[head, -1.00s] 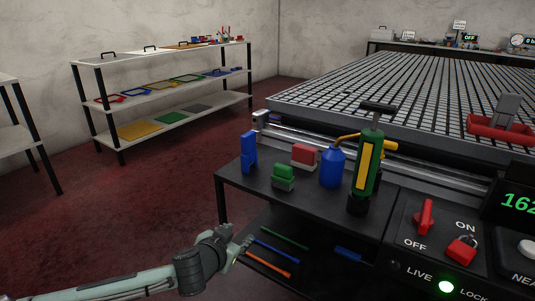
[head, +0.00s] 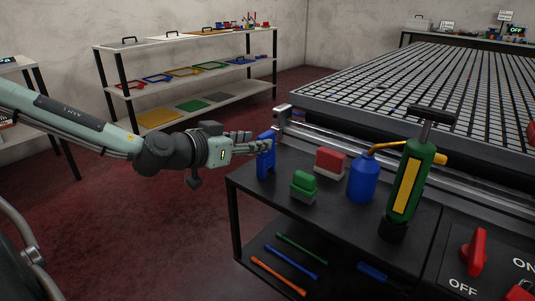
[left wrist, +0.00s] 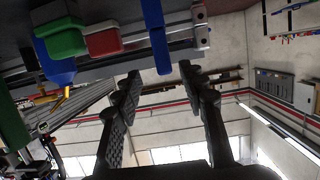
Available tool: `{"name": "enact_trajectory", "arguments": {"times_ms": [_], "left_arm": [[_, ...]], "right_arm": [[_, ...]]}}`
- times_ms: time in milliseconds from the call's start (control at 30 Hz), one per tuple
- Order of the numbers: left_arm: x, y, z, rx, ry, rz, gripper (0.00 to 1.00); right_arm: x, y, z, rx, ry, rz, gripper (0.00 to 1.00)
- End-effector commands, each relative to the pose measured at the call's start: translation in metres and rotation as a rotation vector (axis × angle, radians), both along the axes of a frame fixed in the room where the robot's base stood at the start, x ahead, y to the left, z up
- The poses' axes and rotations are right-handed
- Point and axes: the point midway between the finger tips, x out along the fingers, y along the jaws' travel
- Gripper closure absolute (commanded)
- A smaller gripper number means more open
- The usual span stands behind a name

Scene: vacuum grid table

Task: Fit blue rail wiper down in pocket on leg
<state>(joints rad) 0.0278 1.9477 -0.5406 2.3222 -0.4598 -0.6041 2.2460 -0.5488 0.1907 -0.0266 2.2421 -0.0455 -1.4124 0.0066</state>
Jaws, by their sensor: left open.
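The blue rail wiper (head: 265,160) stands upright at the left end of the dark side shelf. My left gripper (head: 253,141) is open, with its fingertips beside the wiper's upper part on its left. In the left wrist view the wiper (left wrist: 156,35) lies just beyond the open fingertips (left wrist: 159,74), roughly in line with the gap between them. Nothing is held. In the head view the fingers overlap the wiper's edge, so I cannot tell whether they touch it. I cannot make out the pocket on a leg. My right gripper is not in view.
A green block (head: 303,186), a red-and-white block (head: 331,161), a blue bottle (head: 362,180) and a green-yellow pump (head: 407,185) stand right of the wiper. The metal rail (head: 345,140) runs behind. Coloured rods (head: 292,262) lie below. Open floor (head: 150,230) is at left.

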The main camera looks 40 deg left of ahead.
Motion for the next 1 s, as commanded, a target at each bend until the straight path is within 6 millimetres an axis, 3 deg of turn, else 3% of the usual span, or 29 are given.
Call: {"name": "enact_trajectory", "arguments": {"times_ms": [333,700,1000], "left_arm": [[0.02,0.001,-0.005,0.002,0.004,0.001,0.59],[0.054,0.001,-0.009,0.002,0.001,0.0,0.59],[0.057,0.001,-0.008,-0.002,-0.002,0.001,0.59]], "right_arm": [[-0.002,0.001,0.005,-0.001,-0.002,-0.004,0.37],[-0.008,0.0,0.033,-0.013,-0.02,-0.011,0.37],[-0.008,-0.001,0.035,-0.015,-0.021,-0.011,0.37]]}}
